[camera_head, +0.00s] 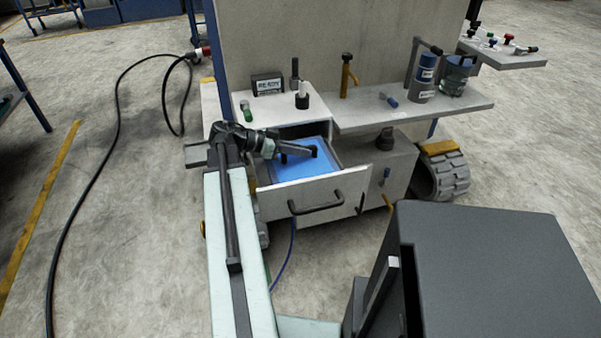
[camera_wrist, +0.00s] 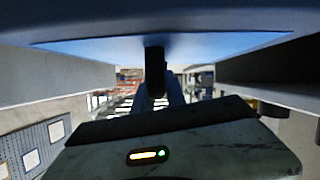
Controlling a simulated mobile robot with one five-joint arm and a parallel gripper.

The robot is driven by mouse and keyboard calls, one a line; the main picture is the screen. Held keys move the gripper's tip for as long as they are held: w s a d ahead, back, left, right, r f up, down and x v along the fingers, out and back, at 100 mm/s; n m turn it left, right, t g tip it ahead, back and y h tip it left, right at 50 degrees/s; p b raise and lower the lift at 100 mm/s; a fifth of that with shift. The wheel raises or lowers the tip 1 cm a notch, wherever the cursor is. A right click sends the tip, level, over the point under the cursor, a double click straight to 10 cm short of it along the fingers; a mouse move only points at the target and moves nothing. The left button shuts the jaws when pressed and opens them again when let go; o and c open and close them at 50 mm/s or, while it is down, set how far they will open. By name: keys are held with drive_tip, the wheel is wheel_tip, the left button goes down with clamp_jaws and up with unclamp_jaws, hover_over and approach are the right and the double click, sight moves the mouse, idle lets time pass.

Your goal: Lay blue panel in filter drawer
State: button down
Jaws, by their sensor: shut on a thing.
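The blue panel (camera_head: 290,170) lies flat within the opened filter drawer (camera_head: 300,196), inside its walls in the head view. My gripper (camera_head: 299,153) is over the panel, shut on it at dark parts near its middle. In the wrist view the blue panel (camera_wrist: 235,42) spans the top of the picture, with a dark finger (camera_wrist: 155,72) against it. Grey drawer walls show on both sides there. I cannot tell whether the panel rests on the drawer floor.
The drawer's front has a black handle (camera_head: 316,203). A shelf (camera_head: 440,108) to the right carries cylinders and small fittings. A small labelled box (camera_head: 267,84) stands on the cabinet top behind the drawer.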

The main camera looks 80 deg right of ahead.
sight(298, 160)
drive_tip(key=shift+f, duration=0.2)
wheel_tip(298, 160, down, 4)
drive_tip(key=b, duration=0.3)
drive_tip(key=shift+b, duration=0.35)
drive_tip(key=shift+r, duration=0.25)
drive_tip(key=shift+f, duration=0.2)
drive_tip(key=c, duration=1.4)
unclamp_jaws()
drive_tip(key=shift+o, duration=0.2)
drive_tip(key=shift+r, duration=0.1)
